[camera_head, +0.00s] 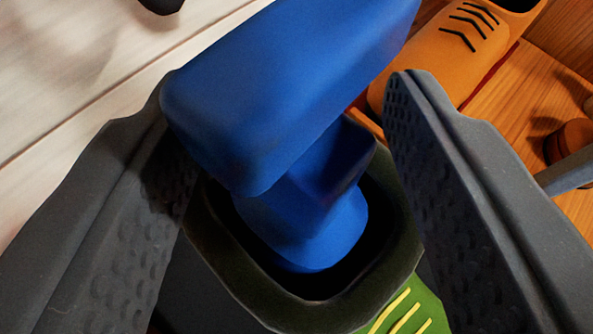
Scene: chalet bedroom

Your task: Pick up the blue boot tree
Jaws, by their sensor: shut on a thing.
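The blue boot tree (270,95) fills the middle of the view, with a thick block-shaped top and a narrower stem below. The stem goes down into the dark opening of a boot (393,262), and its lower end is hidden inside. A green part with yellow laces (410,312) shows at the bottom, seemingly of the same boot. My gripper (283,92) is shut on the boot tree, one grey finger on each side of its top. The left finger meets the block's left end; the right finger's contact is hard to make out.
An orange boot (455,45) with black laces stands close by at the upper right, on a wooden surface (535,95). A round brown thing (572,140) and a grey bar (568,172) are at the right edge.

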